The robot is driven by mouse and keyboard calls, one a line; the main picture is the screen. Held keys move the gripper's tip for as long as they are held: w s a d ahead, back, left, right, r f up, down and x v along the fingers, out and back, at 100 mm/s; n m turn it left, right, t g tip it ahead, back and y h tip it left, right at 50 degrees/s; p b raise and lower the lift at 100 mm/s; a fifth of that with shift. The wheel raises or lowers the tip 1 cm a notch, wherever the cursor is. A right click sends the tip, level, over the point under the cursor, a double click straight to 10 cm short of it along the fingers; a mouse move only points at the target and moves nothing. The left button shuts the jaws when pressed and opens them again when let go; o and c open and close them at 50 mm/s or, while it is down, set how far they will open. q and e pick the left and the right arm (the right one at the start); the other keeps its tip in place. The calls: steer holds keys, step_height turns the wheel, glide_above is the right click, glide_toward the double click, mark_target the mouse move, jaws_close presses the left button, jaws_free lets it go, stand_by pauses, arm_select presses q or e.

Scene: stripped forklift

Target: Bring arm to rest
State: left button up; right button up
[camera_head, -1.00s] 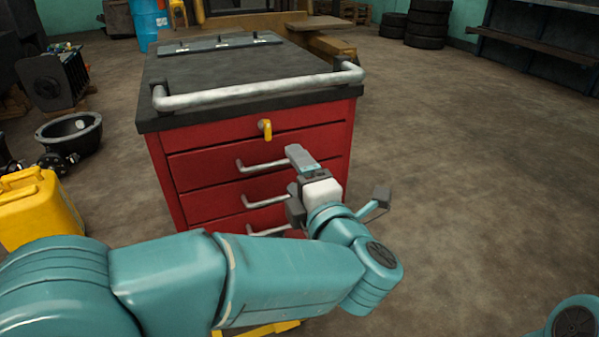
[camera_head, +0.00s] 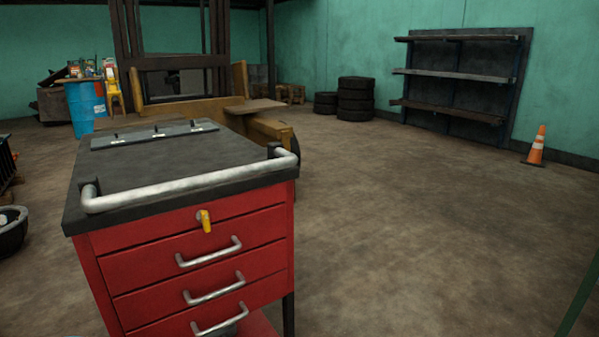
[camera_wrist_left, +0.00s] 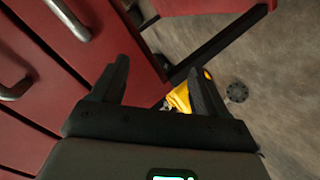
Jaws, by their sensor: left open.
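My left gripper (camera_wrist_left: 157,82) shows only in the left wrist view. Its two dark fingers are apart, with nothing held between them. It is beside the red drawer cabinet (camera_wrist_left: 45,110), low near its lower drawers. A drawer handle (camera_wrist_left: 68,18) shows at the upper left there. In the head view the same red cabinet (camera_head: 190,280) stands at the lower left, its drawers shut and a yellow key or tag (camera_head: 205,221) hanging at the top drawer. My right gripper is in neither current view.
A yellow object (camera_wrist_left: 180,98), partly hidden, shows behind the fingers. A silver push bar (camera_head: 190,190) juts from the cabinet top. Open concrete floor (camera_head: 420,230) lies to the right. Tyres (camera_head: 355,100), a shelf (camera_head: 455,85) and a traffic cone (camera_head: 536,147) stand far back.

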arm_select(q)
steer(key=s+d+f+m+g+h, duration=0.2)
steer(key=s+d+f+m+h, duration=0.15)
steer(key=s+f, duration=0.3)
steer(key=s+d+f+m+g+h, duration=0.25)
steer(key=s+f+m, duration=0.2)
steer(key=f, duration=0.35)
steer(key=s+d+f+m+g+h, duration=0.2)
steer(key=s+d+m+g+h, duration=0.45)
steer(key=s, duration=0.65)
step_height(320, 180, up, 32)
steer(key=d+t+y+p, duration=0.1)
steer(key=d+p, duration=0.1)
steer(key=p, duration=3)
steer(key=shift+s+d+m+p, duration=0.35)
steer(key=shift+s+p, duration=0.05)
steer(key=shift+s, duration=0.05)
